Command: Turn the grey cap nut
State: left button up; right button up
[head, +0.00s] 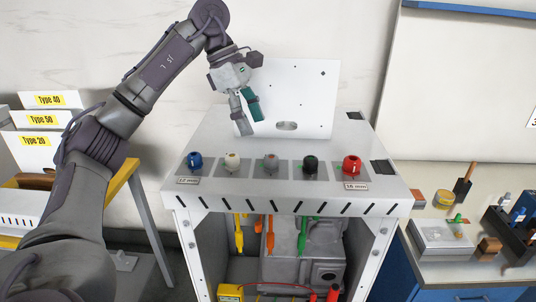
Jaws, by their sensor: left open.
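The grey cap nut (270,161) stands in the middle of a row of knob-like caps on top of the white dispenser frame (222,129). My left gripper (248,120) hangs above and behind it, in front of the upright white panel (307,92). Its two fingers point down and are spread apart with nothing between them. It is clear of the cap. My right gripper is out of the picture.
Blue (195,161), white (232,162), black (310,164) and red caps (351,165) share the row. Yellow, orange and green tools hang below the front edge. A side bench (480,270) with small parts stands at the right.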

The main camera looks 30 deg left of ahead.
pick_arm(q)
send_over(269, 156)
jog(key=a, duration=0.2)
jog(key=f, duration=0.4)
jog(key=shift+s+a+p, duration=0.1)
jog(key=shift+s+p, duration=0.2)
jog(key=x, duration=0.3)
jog(key=shift+w+d+f+p, duration=0.15)
jog(key=shift+d+f+p, duration=0.05)
jog(key=shift+f+p, duration=0.15)
jog(key=shift+d+f, duration=0.15)
jog(key=shift+f, duration=0.25)
jog(key=shift+w+f, duration=0.1)
jog(key=shift+f, duration=0.05)
jog(key=c, duration=1.2)
jog(key=shift+o, duration=0.2)
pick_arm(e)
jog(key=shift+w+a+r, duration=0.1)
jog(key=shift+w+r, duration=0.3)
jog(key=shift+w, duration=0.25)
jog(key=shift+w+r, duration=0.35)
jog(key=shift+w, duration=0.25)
